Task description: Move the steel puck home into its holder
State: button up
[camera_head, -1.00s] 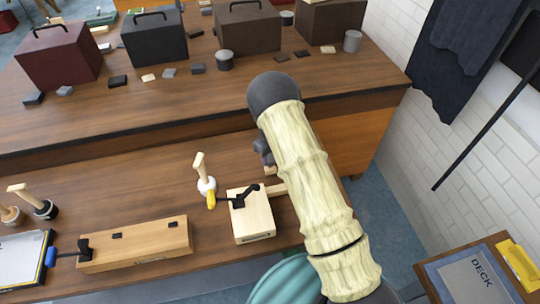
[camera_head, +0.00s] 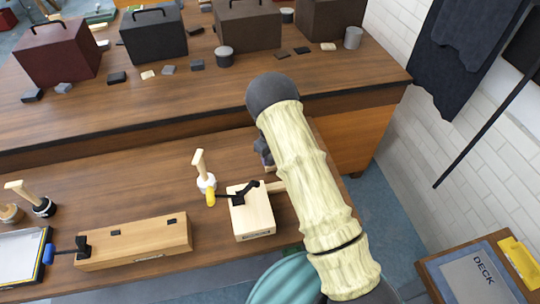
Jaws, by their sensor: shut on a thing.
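My gripper (camera_head: 264,152) shows only as a small dark part beside the end of my pale-sleeved arm, low over the front bench. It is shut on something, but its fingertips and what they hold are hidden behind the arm. I cannot make out the steel puck or its holder for certain. A pale wooden block (camera_head: 255,222) with a black lever and yellow handle sits on the front bench, just below and left of my gripper. A wooden piece (camera_head: 275,187) juts from its right side, partly behind my arm.
A small mallet-like tool (camera_head: 203,175) stands left of the block. A long wooden fixture (camera_head: 140,243) with a blue-handled clamp lies at front left. The back bench (camera_head: 150,112) carries boxes and a grey cylinder (camera_head: 224,58). A deck board (camera_head: 475,275) is at lower right.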

jog(key=shift+f, duration=0.3)
jog(key=o, duration=1.2)
notch_tip(320, 180, up, 17)
jog(key=b, duration=0.3)
jog(key=shift+r, duration=0.2)
dwell(0.4)
